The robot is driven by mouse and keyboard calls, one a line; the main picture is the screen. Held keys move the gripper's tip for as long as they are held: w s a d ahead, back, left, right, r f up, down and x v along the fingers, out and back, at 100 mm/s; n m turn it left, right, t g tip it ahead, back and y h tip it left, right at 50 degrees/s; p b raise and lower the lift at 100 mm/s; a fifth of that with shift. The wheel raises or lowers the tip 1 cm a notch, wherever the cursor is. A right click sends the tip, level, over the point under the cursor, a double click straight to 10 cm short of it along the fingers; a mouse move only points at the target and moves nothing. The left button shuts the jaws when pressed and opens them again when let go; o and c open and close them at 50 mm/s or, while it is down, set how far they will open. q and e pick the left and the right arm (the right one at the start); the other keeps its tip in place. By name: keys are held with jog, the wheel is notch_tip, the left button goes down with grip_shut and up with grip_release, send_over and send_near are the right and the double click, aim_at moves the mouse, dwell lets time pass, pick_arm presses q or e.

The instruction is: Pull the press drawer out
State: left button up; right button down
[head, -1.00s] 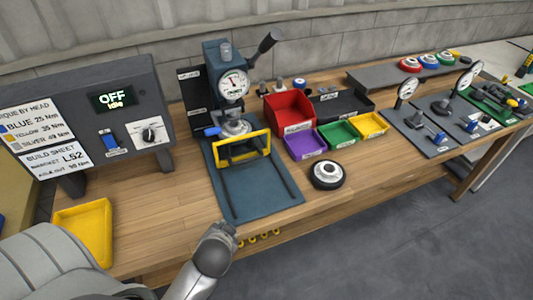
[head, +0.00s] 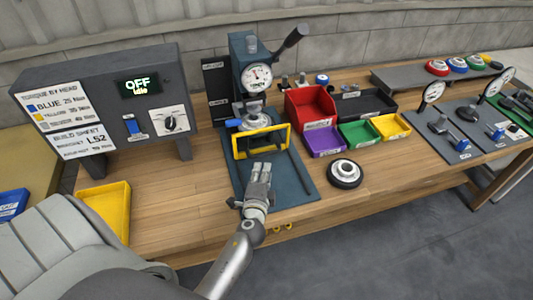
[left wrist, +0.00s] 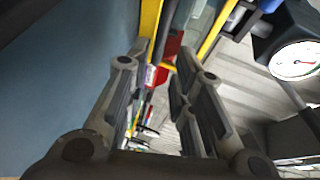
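The press (head: 243,62) stands at the back of the bench, with a dial gauge on its front and a lever at its upper right. A yellow rectangular frame (head: 262,130) stands upright at the front of the press, over a dark blue base plate (head: 292,188). I take it as the drawer's front or handle. My left gripper (head: 260,168) is open and empty, just in front of and below the frame, over the plate. In the left wrist view the fingers (left wrist: 163,62) are apart, with yellow bars (left wrist: 150,18) beyond them. My right gripper is out of view.
A control box (head: 105,90) reading OFF stands at the left. A yellow tray (head: 118,215) lies before it. Red (head: 311,103), purple (head: 325,140), green (head: 360,132) and yellow bins stand right of the press. A round dark part (head: 344,174) lies near the front edge.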

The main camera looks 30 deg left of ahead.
aim_at(265, 155)
pick_arm(q)
jog(key=x, duration=1)
jog(key=shift+w+a, duration=0.15)
jog(key=shift+a, duration=0.05)
grip_shut()
